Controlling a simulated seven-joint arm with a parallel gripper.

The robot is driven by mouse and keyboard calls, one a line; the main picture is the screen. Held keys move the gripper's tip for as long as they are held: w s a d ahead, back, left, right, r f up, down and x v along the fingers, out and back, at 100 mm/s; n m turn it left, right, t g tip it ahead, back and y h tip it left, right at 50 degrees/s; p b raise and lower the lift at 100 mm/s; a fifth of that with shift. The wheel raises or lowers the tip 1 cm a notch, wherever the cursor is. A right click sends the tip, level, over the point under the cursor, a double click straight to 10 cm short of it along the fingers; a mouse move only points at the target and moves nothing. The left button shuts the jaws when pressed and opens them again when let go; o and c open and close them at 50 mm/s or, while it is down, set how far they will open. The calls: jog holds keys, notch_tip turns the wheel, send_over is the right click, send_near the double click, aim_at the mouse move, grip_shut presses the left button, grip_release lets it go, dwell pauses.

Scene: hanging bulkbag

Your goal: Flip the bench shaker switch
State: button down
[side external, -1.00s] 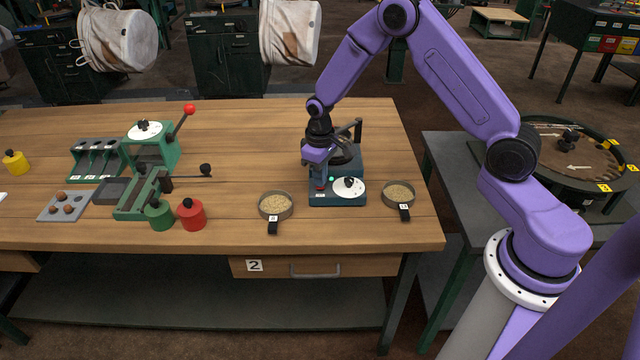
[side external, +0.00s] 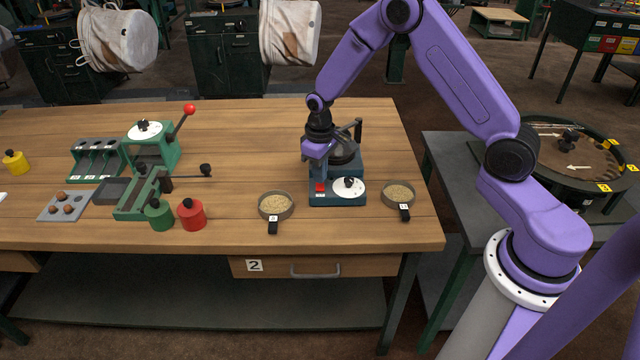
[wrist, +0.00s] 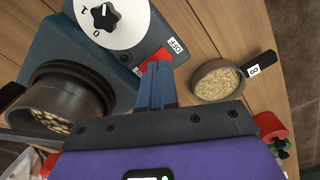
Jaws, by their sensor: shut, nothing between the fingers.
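The bench shaker (side external: 337,198) is a dark blue unit near the right end of the wooden bench. Its front carries a white dial (side external: 358,190) with a black knob and, left of it, a red switch (side external: 320,187). In the wrist view the red switch (wrist: 160,55) shows by a small white label, partly hidden behind my fingertips. The white dial (wrist: 118,35) is at upper left there. My gripper (side external: 320,176) is shut and empty, pointing down just above the switch. The blue fingers (wrist: 157,68) lie side by side. I cannot tell whether they touch the switch.
A dark round bowl (wrist: 62,100) with pale grains sits on the shaker behind the dial. Shallow pans of grain stand left (side external: 276,206) and right (side external: 398,194) of the shaker. A red weight (side external: 192,215) and green press (side external: 150,160) are farther left. Bench between is clear.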

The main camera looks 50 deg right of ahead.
aim_at(320, 188)
notch_tip(320, 188, up, 5)
jog(key=shift+r, duration=0.1)
dwell(0.6)
jog(key=s+a+r+n, duration=0.3)
jog(key=s+a+r, duration=0.15)
jog(key=s, duration=0.45)
jog(key=s+a+r+n, duration=0.2)
jog(key=s+a+r, duration=0.25)
jog(key=s, duration=0.35)
jog(key=s+d+r+n, duration=0.1)
jog(key=s+d+n, duration=0.1)
jog(key=s, duration=0.6)
jog(key=s+d+r+n, duration=0.2)
jog(key=s, duration=0.6)
jog(key=shift+s+r+n, duration=0.15)
jog(key=shift+s+n, duration=0.15)
jog(key=shift+s, duration=0.1)
